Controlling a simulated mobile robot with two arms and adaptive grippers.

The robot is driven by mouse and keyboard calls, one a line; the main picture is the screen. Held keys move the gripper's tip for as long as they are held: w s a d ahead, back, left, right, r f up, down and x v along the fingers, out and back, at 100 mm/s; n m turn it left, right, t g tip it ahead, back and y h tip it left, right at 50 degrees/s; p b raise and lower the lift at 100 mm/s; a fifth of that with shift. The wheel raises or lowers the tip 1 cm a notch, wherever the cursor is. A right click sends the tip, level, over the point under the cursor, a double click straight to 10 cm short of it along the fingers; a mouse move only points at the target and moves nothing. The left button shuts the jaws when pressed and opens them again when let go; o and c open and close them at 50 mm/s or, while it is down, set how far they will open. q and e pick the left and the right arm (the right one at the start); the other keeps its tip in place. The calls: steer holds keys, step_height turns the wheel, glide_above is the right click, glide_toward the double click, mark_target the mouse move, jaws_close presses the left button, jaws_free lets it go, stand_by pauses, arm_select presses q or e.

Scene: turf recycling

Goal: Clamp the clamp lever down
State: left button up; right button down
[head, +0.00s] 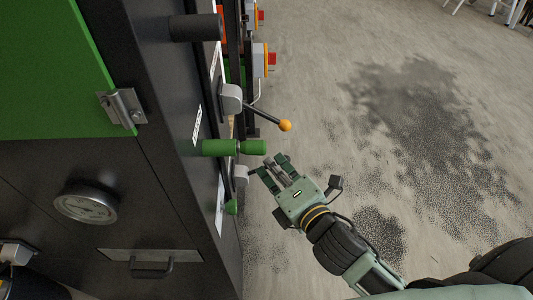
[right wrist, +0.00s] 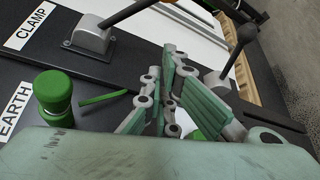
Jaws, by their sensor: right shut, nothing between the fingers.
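The clamp lever (head: 265,115) is a dark rod with an orange ball at its tip. It sticks out to the right from a grey mount on the dark machine's side. In the right wrist view its mount (right wrist: 90,38) sits beside the white CLAMP label (right wrist: 30,25), and the rod runs out of the top of the frame. My right gripper (head: 273,168) is shut and empty, below the orange ball in the head view and apart from it. My left gripper is not in view.
Green cylindrical knobs (head: 219,147) stick out just below the lever, close to my right fingers. The right wrist view shows a green knob (right wrist: 53,95) by the EARTH label (right wrist: 14,108). A second lever with a dark knob (right wrist: 246,35) stands beyond my fingers. Open floor (head: 330,60) lies to the right.

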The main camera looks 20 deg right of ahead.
mark_target(265, 115)
steer(key=w+d+p, duration=0.2)
steer(key=w+p, duration=0.1)
steer(key=w, duration=0.5)
steer(key=shift+w, duration=0.2)
steer(key=shift+f, duration=0.1)
steer(key=shift+d, duration=0.1)
